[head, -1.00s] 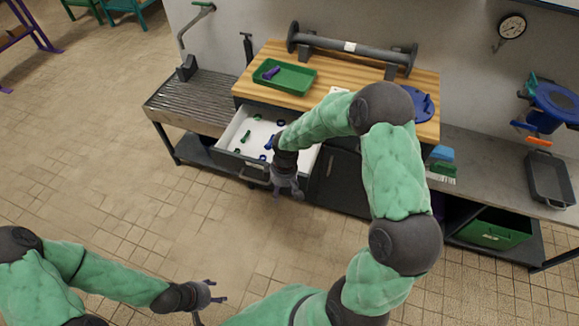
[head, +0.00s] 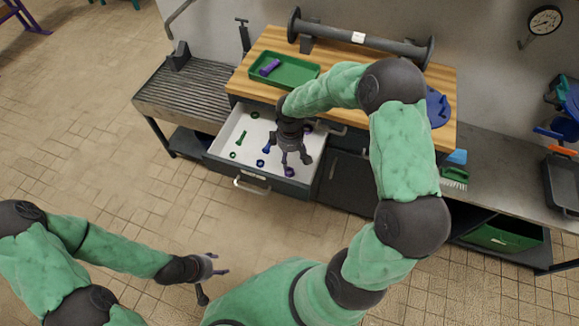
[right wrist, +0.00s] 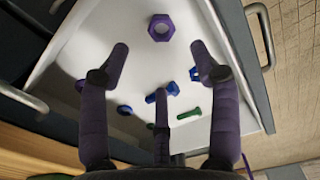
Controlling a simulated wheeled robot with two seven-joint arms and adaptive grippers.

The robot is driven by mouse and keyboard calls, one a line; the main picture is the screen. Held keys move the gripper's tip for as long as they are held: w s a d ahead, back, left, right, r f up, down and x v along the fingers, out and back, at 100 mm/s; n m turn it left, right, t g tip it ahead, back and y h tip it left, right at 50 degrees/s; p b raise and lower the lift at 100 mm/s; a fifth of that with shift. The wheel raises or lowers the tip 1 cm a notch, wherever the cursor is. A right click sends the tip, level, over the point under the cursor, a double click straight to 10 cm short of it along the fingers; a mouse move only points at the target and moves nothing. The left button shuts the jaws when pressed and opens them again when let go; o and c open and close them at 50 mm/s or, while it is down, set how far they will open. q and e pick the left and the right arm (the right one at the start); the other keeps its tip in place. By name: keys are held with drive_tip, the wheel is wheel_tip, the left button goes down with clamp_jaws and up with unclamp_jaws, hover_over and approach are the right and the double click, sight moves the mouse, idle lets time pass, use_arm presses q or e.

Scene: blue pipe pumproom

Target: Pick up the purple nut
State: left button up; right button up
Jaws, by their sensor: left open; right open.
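The purple nut (head: 289,171) lies on the white floor of the open drawer (head: 222,143), near its front right corner. In the right wrist view the purple nut (right wrist: 161,27) is a six-sided ring, beyond the fingertips and roughly midway between them. My right gripper (head: 296,160) is open and empty above the drawer, close to the nut; the exact height gap is hard to tell. In the right wrist view my right gripper (right wrist: 160,60) has its fingers spread. My left gripper (head: 222,270) is open and empty, low over the tiled floor.
The drawer walls and front handle (head: 250,185) are close. A green tray (head: 300,84) holding a purple bolt (head: 270,67) stands on the worktop.

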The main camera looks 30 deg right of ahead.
drive_tip(key=b, duration=0.2)
hover_over(290, 171)
wheel_tip(290, 171, down, 5)
wheel_tip(290, 171, down, 5)
drive_tip(key=shift+r+b, duration=0.1)
drive_tip(key=shift+b, duration=0.8)
clamp_jaws()
